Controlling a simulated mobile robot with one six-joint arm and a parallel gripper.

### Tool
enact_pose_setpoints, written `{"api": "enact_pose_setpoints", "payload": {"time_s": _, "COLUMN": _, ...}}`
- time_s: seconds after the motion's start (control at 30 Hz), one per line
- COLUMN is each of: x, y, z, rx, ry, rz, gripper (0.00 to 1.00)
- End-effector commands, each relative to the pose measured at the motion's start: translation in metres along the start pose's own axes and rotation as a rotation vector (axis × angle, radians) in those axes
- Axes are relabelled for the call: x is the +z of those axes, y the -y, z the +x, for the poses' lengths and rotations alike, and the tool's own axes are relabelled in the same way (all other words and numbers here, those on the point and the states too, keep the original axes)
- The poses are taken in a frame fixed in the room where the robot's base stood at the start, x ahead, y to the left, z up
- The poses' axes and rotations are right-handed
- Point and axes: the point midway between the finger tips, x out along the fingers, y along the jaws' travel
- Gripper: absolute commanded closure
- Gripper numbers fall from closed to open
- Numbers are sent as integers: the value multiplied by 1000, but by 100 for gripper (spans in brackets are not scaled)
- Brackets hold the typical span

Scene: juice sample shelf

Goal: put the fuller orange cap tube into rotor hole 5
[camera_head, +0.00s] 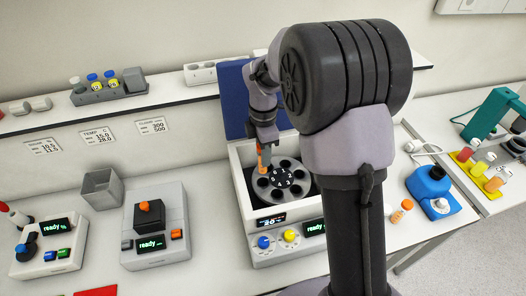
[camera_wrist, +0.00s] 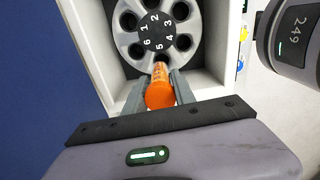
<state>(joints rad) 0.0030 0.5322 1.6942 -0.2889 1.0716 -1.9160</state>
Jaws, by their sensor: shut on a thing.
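My gripper (camera_wrist: 157,92) is shut on a tube with an orange cap (camera_wrist: 160,96); the cap faces the wrist camera. The tube also shows in the head view (camera_head: 262,158), at the left rear of the rotor. The dark-holed grey rotor (camera_wrist: 208,42) has a black numbered hub (camera_wrist: 155,30). The tube's far end is at the rotor hole beside the number 5 and covers part of it. I cannot tell how far it is inside. The tube's fill level is hidden. The other rotor holes in view look empty.
The rotor sits in a white centrifuge (camera_head: 262,250) with its blue lid (camera_head: 235,97) raised behind. Another orange-capped tube (camera_head: 402,211) stands at the right, near a blue device (camera_head: 432,188). A grey open box (camera_head: 101,189) and a "ready" device (camera_head: 155,225) stand left.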

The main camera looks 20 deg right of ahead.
Motion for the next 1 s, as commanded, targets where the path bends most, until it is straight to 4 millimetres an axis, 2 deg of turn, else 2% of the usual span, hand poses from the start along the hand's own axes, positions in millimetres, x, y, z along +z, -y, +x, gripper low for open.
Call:
{"api": "enact_pose_setpoints", "payload": {"time_s": 0.63, "x": 0, "y": 0, "z": 48, "rx": 0, "ry": 0, "rz": 2, "gripper": 100}}
{"api": "enact_pose_setpoints", "payload": {"time_s": 1.0, "x": 0, "y": -1, "z": 43, "rx": 0, "ry": 0, "rz": 2, "gripper": 100}}
